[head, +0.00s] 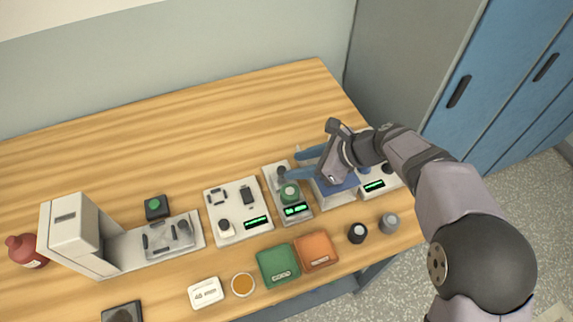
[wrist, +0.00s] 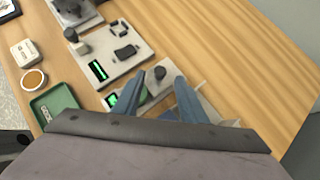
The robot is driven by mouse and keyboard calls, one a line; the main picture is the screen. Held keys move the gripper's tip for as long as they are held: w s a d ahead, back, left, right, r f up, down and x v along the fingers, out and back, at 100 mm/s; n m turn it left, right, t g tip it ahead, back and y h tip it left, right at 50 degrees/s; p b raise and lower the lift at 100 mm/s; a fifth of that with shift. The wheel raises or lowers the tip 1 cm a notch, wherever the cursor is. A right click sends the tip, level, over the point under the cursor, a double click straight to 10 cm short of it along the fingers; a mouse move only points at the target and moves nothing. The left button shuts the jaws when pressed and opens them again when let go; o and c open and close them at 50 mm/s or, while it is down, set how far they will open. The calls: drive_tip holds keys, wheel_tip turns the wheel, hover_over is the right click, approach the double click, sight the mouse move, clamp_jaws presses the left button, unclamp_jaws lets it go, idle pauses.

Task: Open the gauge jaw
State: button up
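A narrow pale device with a green display (head: 295,210) stands right of the table's middle and looks like the gauge. A green round piece (head: 289,192) sits on it, and a dark grey knob-like part (wrist: 160,72) rises at its far end. I cannot tell which part is the jaw or whether it is open. My gripper (head: 287,164) has two blue fingers, spread apart and empty, over the device's far end. In the wrist view the grey part shows between the fingertips; I cannot see contact. One finger partly hides the green piece there.
Left of the gauge is a white panel (head: 238,232) with a knob and display; another panel (head: 392,183) stands right. Green (head: 278,266) and orange (head: 316,251) trays and two small cylinders (head: 357,232) (head: 389,223) lie in front. The table's back is clear.

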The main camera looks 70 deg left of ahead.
sight(282, 169)
drive_tip(key=shift+p+x, duration=0.8)
drive_tip(key=shift+x, duration=1.85)
